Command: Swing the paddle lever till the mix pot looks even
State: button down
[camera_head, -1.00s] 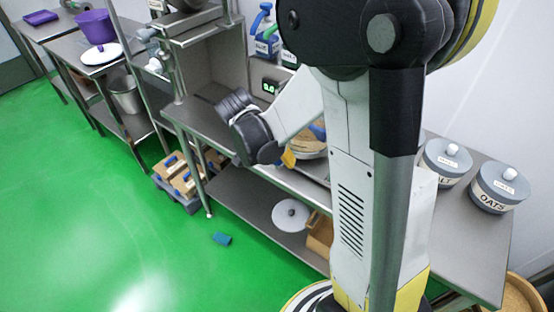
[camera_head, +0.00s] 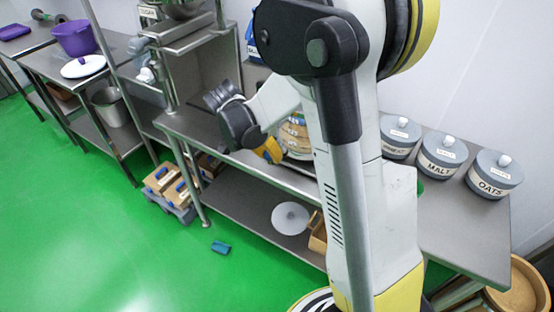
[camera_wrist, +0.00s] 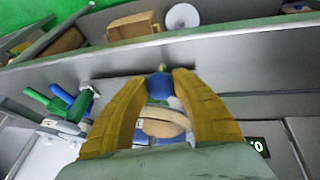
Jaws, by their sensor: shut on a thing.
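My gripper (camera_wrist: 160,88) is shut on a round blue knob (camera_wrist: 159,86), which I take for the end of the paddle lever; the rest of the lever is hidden. In the wrist view, a tan and brown round thing (camera_wrist: 163,124), apparently the mix pot, lies just beyond the knob, partly covered by the fingers. In the head view, the pot (camera_head: 296,135) stands on the steel bench beside my yellow gripper fingers (camera_head: 270,150). It shows tan and brown bands, and my arm hides its right side. I cannot tell how even the mix is.
Grey canisters, including MALT (camera_head: 441,155) and OATS (camera_head: 493,174), stand on the right of the bench (camera_head: 455,235). A pale disc (camera_head: 290,218) lies on the lower shelf. A blue object (camera_head: 220,247) lies on the open green floor.

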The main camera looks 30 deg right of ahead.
jog(key=shift+w, duration=2.25)
jog(key=c, duration=1)
grip_release()
jog(key=v, duration=1.2)
